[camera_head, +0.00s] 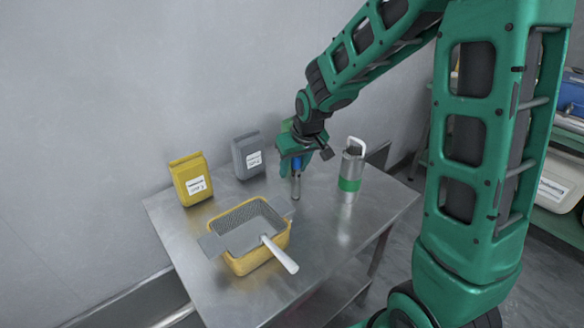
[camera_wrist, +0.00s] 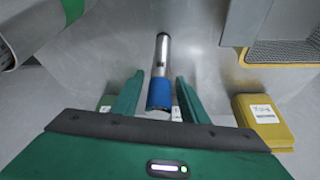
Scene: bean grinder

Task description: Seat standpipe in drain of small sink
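A slim silver tube with a blue upper part (camera_head: 296,185) stands upright on the steel table (camera_head: 330,250). It also shows in the wrist view (camera_wrist: 160,92), blue end nearest me. My gripper (camera_head: 296,157) is over the tube from above. In the wrist view my gripper's green fingers (camera_wrist: 160,88) lie on either side of the blue part, with narrow gaps visible, so it looks open around the tube. I cannot make out a sink or drain in either view, and nothing is clearly labelled as a standpipe.
A yellow tub (camera_head: 262,261) holds a mesh strainer (camera_head: 240,217) with a white handle (camera_head: 280,255). A yellow bag (camera_head: 190,180) and a grey bag (camera_head: 247,155) stand near the wall. A silver canister with a green band (camera_head: 351,170) stands close right of the tube. The table's front right is clear.

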